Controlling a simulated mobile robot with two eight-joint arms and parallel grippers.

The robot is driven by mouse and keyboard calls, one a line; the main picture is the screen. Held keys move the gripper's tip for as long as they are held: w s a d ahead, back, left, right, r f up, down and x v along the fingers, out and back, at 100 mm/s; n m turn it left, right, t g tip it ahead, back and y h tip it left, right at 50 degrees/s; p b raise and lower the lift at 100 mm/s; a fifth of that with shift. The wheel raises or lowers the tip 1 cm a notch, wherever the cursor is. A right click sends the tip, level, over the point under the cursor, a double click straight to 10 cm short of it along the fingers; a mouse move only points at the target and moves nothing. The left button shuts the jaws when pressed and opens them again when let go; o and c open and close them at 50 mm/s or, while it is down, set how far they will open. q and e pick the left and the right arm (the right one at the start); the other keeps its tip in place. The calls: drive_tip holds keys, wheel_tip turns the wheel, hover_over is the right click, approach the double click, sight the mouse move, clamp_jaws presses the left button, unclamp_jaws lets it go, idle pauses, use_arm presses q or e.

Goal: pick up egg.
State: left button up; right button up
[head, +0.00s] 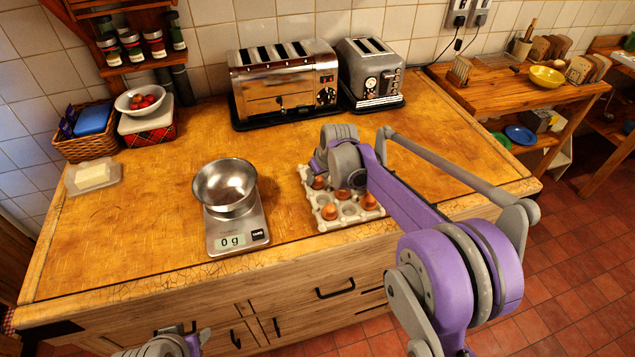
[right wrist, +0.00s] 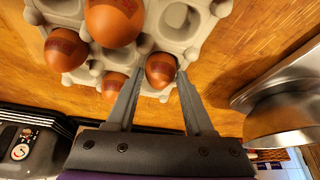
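Brown eggs sit in a pale egg tray (head: 327,224) near the counter's front edge, with several cups empty. My right gripper reaches down over the tray's back part, and my arm hides some of it in the head view. In the right wrist view, my right gripper (right wrist: 162,77) has its two fingers apart, on either side of one brown egg (right wrist: 161,70) in its cup. Narrow gaps seem to show between egg and fingers. Another egg (right wrist: 115,22) and other eggs lie farther off in the tray (right wrist: 98,66). Only a part of my left arm shows, with no fingers visible.
A kitchen scale (head: 237,232) with a metal bowl (head: 225,186) stands left of the tray and reads 0 g. A large toaster (head: 285,78) and a smaller toaster (head: 371,72) stand behind. A butter dish (head: 93,176) sits at left. The counter's middle is clear.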

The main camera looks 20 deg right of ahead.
sight(319, 178)
drive_tip(key=shift+c, duration=1.4)
wheel_tip(319, 178, up, 9)
drive_tip(key=shift+f, duration=0.1)
drive_tip(key=a+r+p, duration=0.2)
drive_tip(key=a+r, duration=0.2)
drive_tip(key=a, duration=0.3)
drive_tip(key=a+r+p, duration=0.2)
drive_tip(key=a+r, duration=0.2)
drive_tip(key=a, duration=0.3)
use_arm(q)
drive_tip(key=w+r, duration=0.3)
drive_tip(key=r, duration=0.4)
drive_tip(key=shift+w+t+p, duration=0.25)
drive_tip(key=shift+t+p, duration=0.15)
drive_tip(key=shift+p, duration=0.05)
use_arm(e)
drive_tip(key=shift+w+a+f, duration=0.1)
drive_tip(key=shift+a+f, duration=0.3)
drive_tip(key=shift+a, duration=1.8)
drive_tip(key=shift+a+f, duration=0.35)
drive_tip(key=shift+a, duration=1.9)
drive_tip(key=shift+w+a+f, duration=0.1)
drive_tip(key=shift+a+f, duration=0.3)
drive_tip(key=shift+a, duration=1.8)
use_arm(q)
drive_tip(key=shift+r, duration=0.15)
use_arm(e)
drive_tip(key=shift+w, duration=0.1)
